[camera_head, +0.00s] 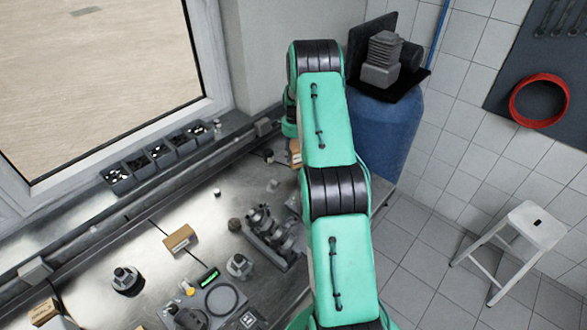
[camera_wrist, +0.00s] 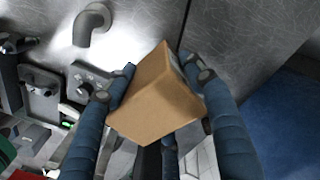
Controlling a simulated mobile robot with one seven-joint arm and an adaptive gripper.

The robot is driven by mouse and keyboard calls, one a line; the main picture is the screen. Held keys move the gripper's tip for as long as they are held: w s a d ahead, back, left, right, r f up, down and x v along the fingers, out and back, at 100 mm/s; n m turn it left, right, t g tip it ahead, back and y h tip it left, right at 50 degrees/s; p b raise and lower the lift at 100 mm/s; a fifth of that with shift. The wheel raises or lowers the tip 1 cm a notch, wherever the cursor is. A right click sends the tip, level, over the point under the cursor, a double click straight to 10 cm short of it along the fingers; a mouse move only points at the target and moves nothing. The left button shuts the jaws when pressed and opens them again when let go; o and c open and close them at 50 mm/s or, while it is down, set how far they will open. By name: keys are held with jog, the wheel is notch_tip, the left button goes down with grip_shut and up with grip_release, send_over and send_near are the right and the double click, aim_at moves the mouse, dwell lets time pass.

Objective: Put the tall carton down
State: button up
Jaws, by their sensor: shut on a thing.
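In the wrist view, a plain brown carton (camera_wrist: 155,105) is held tilted between the blue-padded fingers of my gripper (camera_wrist: 158,75). The gripper is shut on its two sides. Bare metal bench surface shows beyond the carton; I cannot tell whether its far end touches it. In the head view, a sliver of brown carton (camera_head: 295,150) shows at the left edge of my arm, above the far end of the bench (camera_head: 205,210). My arm hides the gripper and most of that carton there.
Another carton (camera_head: 179,238) lies on the bench, with one more (camera_head: 45,311) at lower left. An engine part (camera_head: 270,235) stands near my arm. Small bins (camera_head: 160,155) line the window sill. A blue drum (camera_head: 388,135) stands beyond the bench. A grey pipe elbow (camera_wrist: 92,22) is near the carton.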

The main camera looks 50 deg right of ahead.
aim_at(293, 144)
jog(key=shift+f, duration=1.9)
jog(key=shift+f+p, duration=0.6)
jog(key=shift+f, duration=1.45)
jog(key=shift+f, duration=0.25)
jog(key=o, duration=1.4)
jog(key=shift+r, duration=0.25)
notch_tip(293, 144, up, 12)
jog(key=shift+d+f+b, duration=0.1)
jog(key=shift+b, duration=0.9)
